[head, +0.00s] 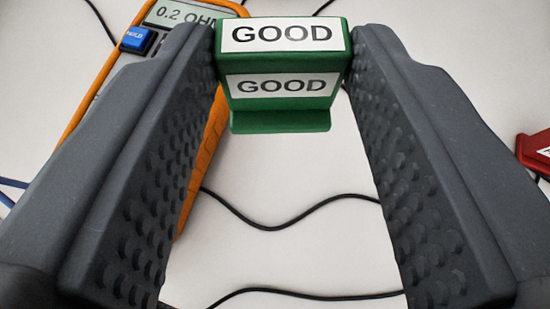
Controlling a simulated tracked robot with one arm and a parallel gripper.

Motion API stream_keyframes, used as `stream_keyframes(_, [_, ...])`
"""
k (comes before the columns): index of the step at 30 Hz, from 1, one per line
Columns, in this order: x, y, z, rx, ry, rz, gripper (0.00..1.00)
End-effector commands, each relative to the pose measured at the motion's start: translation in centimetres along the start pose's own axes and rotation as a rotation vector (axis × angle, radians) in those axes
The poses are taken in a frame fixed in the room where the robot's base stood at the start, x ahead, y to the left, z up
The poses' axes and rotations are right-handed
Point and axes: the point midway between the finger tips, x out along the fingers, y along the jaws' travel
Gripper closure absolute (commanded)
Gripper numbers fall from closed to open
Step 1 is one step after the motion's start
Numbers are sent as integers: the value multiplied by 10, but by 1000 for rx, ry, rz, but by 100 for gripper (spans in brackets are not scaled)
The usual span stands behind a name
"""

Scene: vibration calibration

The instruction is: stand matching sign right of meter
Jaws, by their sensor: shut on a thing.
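A green sign (282,108) with two white labels reading "GOOD" is held between the fingertips of my gripper (283,50), which is shut on it. The sign's upper label and front label both face the camera. An orange multimeter (208,150) lies at the left, partly behind my left finger. I cannot tell whether the sign touches the surface.
A red object (536,150) with a white label, partly cut off, is at the right edge. Black cables (290,222) cross the white surface (280,175). Blue leads (10,184) show at the left edge. The surface between my fingers is otherwise clear.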

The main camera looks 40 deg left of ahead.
Motion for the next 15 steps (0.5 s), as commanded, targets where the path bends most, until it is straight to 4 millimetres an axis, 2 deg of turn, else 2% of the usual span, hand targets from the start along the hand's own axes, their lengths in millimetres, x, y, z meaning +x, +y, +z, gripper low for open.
stream_keyframes(3, [0, 4, 10, 5, -2, 7, 86])
stream_keyframes(9, [16, 2, 39, 6, 1, 4, 86])
stream_keyframes(15, [23, 2, 54, 2, 0, 4, 86])
